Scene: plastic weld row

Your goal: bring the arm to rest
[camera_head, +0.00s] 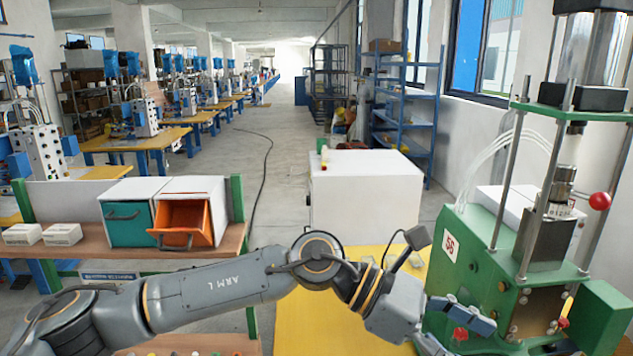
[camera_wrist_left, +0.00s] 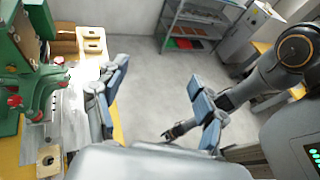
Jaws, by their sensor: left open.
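My left arm (camera_head: 215,285) reaches in from the left in the head view, over the yellow table. Its gripper (camera_head: 452,330) is beside the front of the green machine (camera_head: 480,265), at the lower right, with its fingers spread apart. In the left wrist view the left gripper (camera_wrist_left: 158,92) is open, with grey floor between the fingers and nothing held. Another grey arm (camera_wrist_left: 268,78), seemingly my right, shows at the right of that view. Its end (camera_wrist_left: 180,130) is small and partly behind a left finger, so its jaws are unclear.
A yellow table (camera_head: 310,315) lies below the arm, with a white cabinet (camera_head: 365,190) behind it. A teal bin (camera_head: 130,215) and an orange bin (camera_head: 187,215) stand on a wooden shelf at the left. A wooden fixture (camera_wrist_left: 92,40) shows beside the machine.

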